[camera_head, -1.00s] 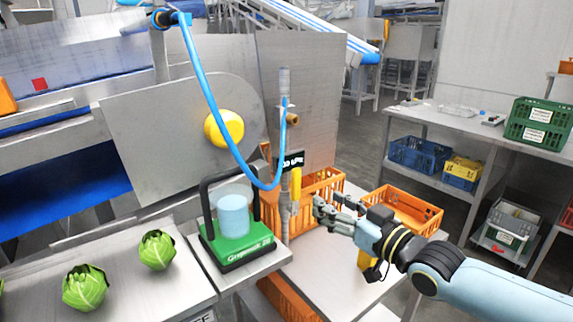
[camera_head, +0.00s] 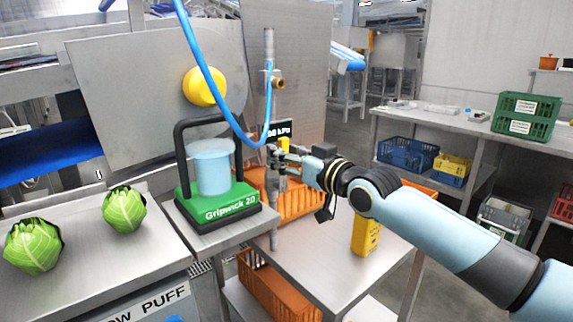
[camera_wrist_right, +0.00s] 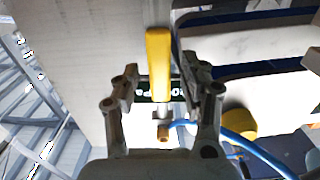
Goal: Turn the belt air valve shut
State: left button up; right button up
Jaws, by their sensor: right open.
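The belt air valve has a yellow lever handle (camera_wrist_right: 158,62), which lies between the open fingers of my right gripper (camera_wrist_right: 160,85) in the right wrist view. I cannot tell whether a finger touches it. Below the lever, a brass fitting (camera_wrist_right: 164,131) shows. In the head view the yellow handle (camera_head: 284,144) is mostly hidden behind my right gripper (camera_head: 276,158), on a thin upright pipe (camera_head: 269,48). A black label (camera_head: 277,129) with white letters sits behind the valve. My left gripper is not in view.
A blue hose (camera_head: 206,72) hangs in a loop close by the valve. A green-based stand (camera_head: 216,207) is to its left, with orange crates (camera_head: 302,198) behind and below. A yellow box (camera_head: 365,233) stands on the metal table (camera_head: 330,262). Two lettuces lie left.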

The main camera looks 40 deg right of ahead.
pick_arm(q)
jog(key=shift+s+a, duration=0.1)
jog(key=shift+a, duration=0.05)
pick_arm(e)
grip_shut()
dwell(0.4)
